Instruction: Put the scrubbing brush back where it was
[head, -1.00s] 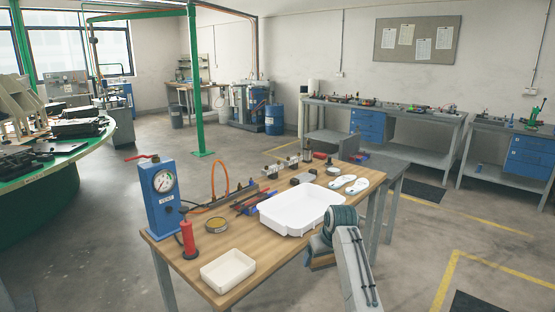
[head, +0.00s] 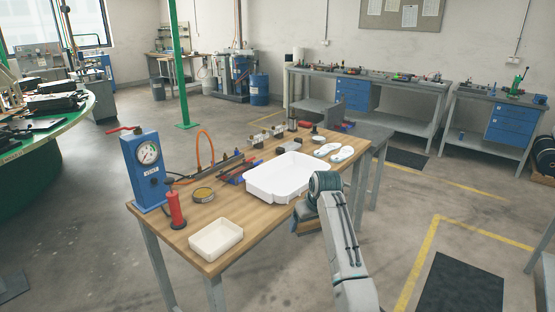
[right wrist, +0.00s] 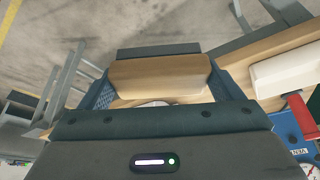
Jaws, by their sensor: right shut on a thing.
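The scrubbing brush has a wooden body and shows in the right wrist view (right wrist: 160,77), with a dark grey strip along its far side. My right gripper (right wrist: 162,88) is shut on it, one blue finger at each end. In the head view the brush (head: 306,229) is a small brown piece, partly hidden under my right gripper (head: 310,215), beside the right edge of the wooden table (head: 262,232). My left gripper is not in view.
A large white tray (head: 262,197) lies close to the left of my right gripper. A small white tray (head: 216,240), a red bottle (head: 175,209), a blue gauge box (head: 146,178) and two insoles (head: 342,154) are on the table. Bare wood shows along the front right edge.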

